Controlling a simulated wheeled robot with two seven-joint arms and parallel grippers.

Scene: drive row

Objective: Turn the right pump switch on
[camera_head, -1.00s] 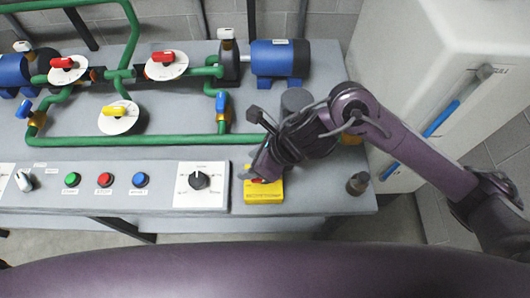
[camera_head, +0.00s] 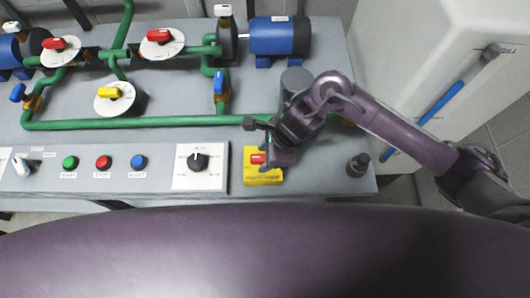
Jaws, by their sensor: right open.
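A round black knob (camera_head: 198,161) sits on a white square dial plate (camera_head: 211,180) on the grey front panel. The frames do not make clear which of the two is the right pump switch. My right gripper (camera_head: 272,162) is open, pointing down over the yellow box, beside the red handle on its right. Whether it touches the handle cannot be told. My left gripper is not in view.
Red (camera_head: 103,162), green and blue buttons line the panel on the left. Green pipes (camera_head: 150,122) with coloured valves and a blue motor (camera_head: 280,36) stand behind. A grey cylinder (camera_head: 296,80) is behind my gripper; a dark round post (camera_head: 358,165) is to its right.

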